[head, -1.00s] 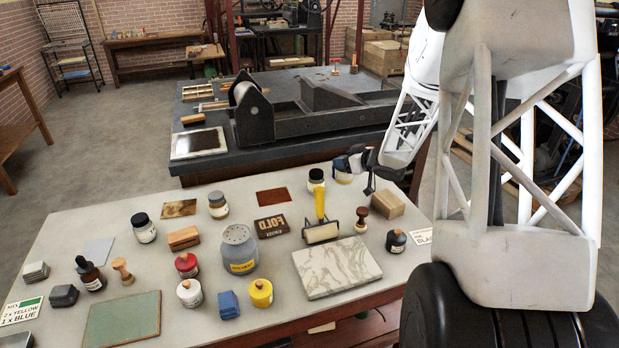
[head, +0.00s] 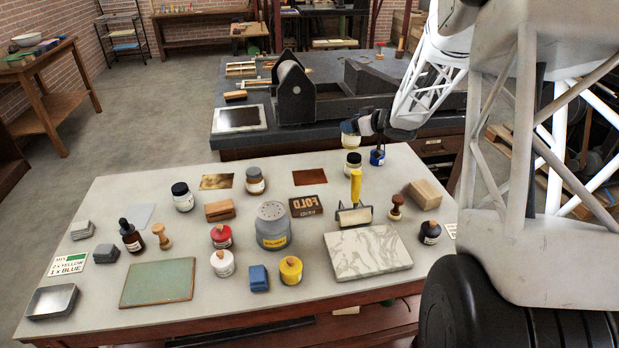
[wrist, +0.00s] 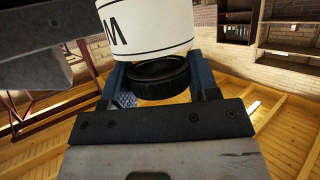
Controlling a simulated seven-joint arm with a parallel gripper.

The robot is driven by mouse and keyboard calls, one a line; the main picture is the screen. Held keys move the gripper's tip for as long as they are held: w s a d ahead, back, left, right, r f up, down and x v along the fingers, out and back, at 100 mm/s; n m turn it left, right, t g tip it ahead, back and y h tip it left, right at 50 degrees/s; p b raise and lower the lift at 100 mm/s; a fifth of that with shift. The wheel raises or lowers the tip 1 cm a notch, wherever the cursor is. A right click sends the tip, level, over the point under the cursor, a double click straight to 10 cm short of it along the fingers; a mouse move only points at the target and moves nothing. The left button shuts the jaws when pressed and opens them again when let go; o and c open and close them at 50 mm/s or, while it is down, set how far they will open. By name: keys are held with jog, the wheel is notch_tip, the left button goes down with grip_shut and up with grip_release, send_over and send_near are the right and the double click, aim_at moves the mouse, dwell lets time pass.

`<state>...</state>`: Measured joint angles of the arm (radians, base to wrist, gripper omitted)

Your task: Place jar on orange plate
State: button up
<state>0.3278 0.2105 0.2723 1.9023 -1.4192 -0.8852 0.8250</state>
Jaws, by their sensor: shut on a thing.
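A jar (wrist: 145,30) with a white, black-lettered label and a black lid is held in my gripper (wrist: 162,85), its lid toward the palm. In the head view my gripper (head: 352,126) holds this jar (head: 348,140) in the air above the table's far edge. A rust-brown plate (head: 310,177) lies flat on the table, left of and nearer than the gripper; it is the plainest orange-toned plate. A mottled amber-brown plate (head: 217,182) lies further left. Which one is called orange I cannot tell for certain.
The plate's top is bare.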

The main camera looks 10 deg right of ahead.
jog(key=w+a+n+g+y, duration=0.1)
jog(key=w+a, duration=0.2)
jog(key=a, duration=0.4)
jog(key=w+a+n+g+y, duration=0.1)
jog(key=w+a+n, duration=0.15)
jog(key=a, duration=0.35)
jog(key=shift+m, duration=0.55)
jog(key=shift+w+d+f, duration=0.1)
jog(key=shift+f, duration=1.2)
jog(key=shift+w+f, duration=0.1)
jog(key=shift+f, duration=1.15)
notch_tip(320, 180, down, 6)
jog(key=shift+f, duration=0.2)
jog(key=shift+f, duration=1.8)
jog(key=shift+f, duration=0.1)
